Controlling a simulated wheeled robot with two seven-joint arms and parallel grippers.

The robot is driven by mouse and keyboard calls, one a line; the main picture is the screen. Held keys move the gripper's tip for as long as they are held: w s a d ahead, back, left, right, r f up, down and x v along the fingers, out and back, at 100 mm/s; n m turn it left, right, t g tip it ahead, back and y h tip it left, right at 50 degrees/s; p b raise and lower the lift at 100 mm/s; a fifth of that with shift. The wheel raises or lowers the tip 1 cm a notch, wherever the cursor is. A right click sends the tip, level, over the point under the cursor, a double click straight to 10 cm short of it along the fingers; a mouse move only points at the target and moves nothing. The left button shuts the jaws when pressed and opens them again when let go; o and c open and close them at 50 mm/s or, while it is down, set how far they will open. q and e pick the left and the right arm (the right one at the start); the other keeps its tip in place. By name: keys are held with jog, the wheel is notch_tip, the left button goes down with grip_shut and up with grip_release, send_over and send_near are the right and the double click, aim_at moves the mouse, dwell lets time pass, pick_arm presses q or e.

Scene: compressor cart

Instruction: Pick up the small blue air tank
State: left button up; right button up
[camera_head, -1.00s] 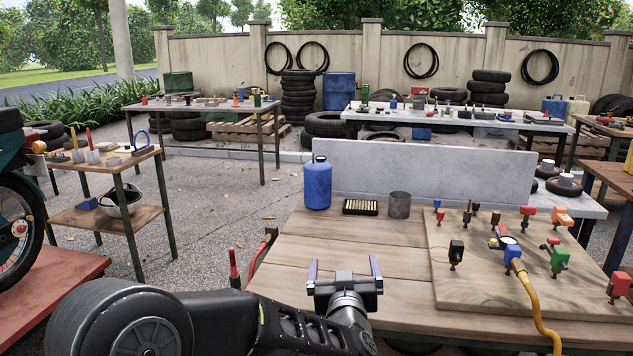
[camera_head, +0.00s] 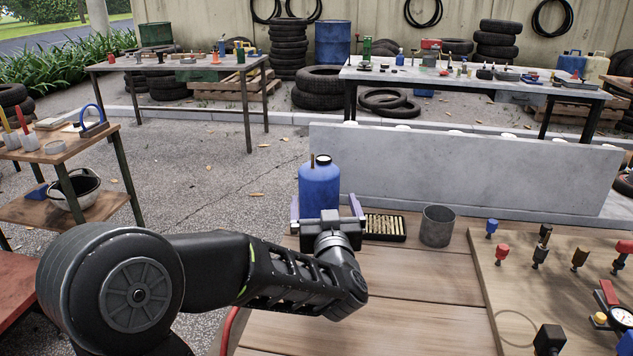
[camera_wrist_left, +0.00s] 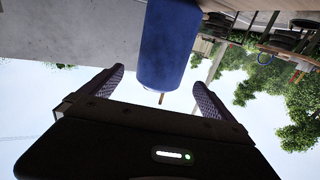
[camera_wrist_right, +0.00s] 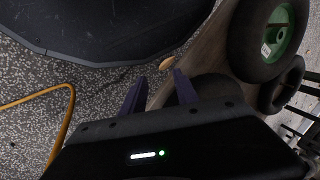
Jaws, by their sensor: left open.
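The small blue air tank (camera_head: 320,184) stands upright at the back left corner of the wooden table, with a dark and white fitting on top. My left gripper (camera_head: 326,208) is open in front of the tank, its purple fingers pointing toward it on either side. In the left wrist view the tank (camera_wrist_left: 165,45) shows between and beyond the open fingers (camera_wrist_left: 160,92). I cannot tell whether the fingers reach past its near side. My right gripper (camera_wrist_right: 158,90) shows only in its wrist view, with two fingers apart and nothing between them.
A tray of brass pieces (camera_head: 385,227) and a grey metal cup (camera_head: 437,226) stand right of the tank. A grey upright panel (camera_head: 460,165) runs behind. A wooden board (camera_head: 500,275) with several coloured fittings lies at the right. The table's front middle is bare.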

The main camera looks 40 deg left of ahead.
aim_at(320, 186)
pick_arm(q)
jog(key=shift+w+a, duration=0.1)
jog(key=shift+r, duration=0.1)
jog(key=shift+x, duration=1.15)
jog(key=shift+x, duration=2.65)
